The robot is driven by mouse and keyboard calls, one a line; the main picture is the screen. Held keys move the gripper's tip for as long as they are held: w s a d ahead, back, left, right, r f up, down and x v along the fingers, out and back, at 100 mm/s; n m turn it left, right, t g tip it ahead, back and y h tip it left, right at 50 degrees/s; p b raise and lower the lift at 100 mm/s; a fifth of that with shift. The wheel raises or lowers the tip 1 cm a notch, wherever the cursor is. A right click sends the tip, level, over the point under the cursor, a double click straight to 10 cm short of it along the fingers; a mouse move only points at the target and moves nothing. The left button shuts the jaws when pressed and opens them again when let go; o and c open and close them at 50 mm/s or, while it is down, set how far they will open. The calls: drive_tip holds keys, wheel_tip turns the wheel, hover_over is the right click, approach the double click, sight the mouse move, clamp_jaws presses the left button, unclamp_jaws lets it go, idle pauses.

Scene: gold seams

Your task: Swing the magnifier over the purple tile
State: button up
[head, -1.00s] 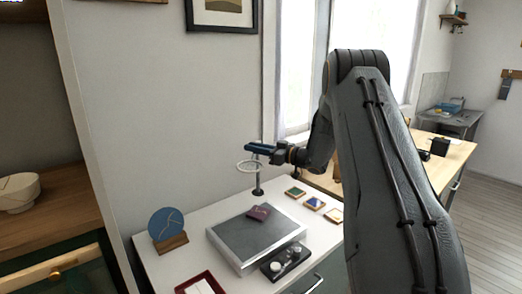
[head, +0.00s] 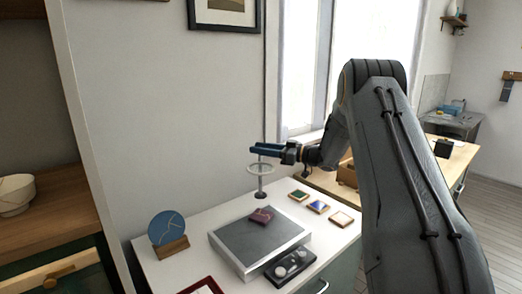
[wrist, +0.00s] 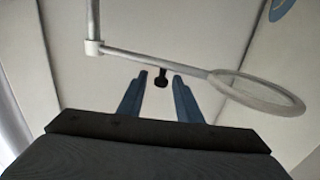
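The purple tile (head: 262,215) lies on a grey slab (head: 240,246) on the white cabinet top. The magnifier's pale ring (head: 249,171) is behind the tile in the head view, close to its post (head: 261,190). In the wrist view the ring (wrist: 297,103) is at the right, joined by a thin arm (wrist: 150,60) to the post at the left. My gripper (wrist: 160,75) is open. In the head view my gripper (head: 262,149) is just above the ring.
Several framed tiles, among them a green one (head: 299,195) and a blue one (head: 318,206), lie right of the slab. A black tray with round items (head: 290,266) is at its front. A blue disc (head: 166,227) on a wooden stand is at the left.

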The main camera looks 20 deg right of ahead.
drive_tip(key=shift+f, duration=0.1)
drive_tip(key=b+v, duration=0.2)
drive_tip(key=v, duration=0.5)
drive_tip(key=shift+s+d, duration=0.3)
idle(0.3)
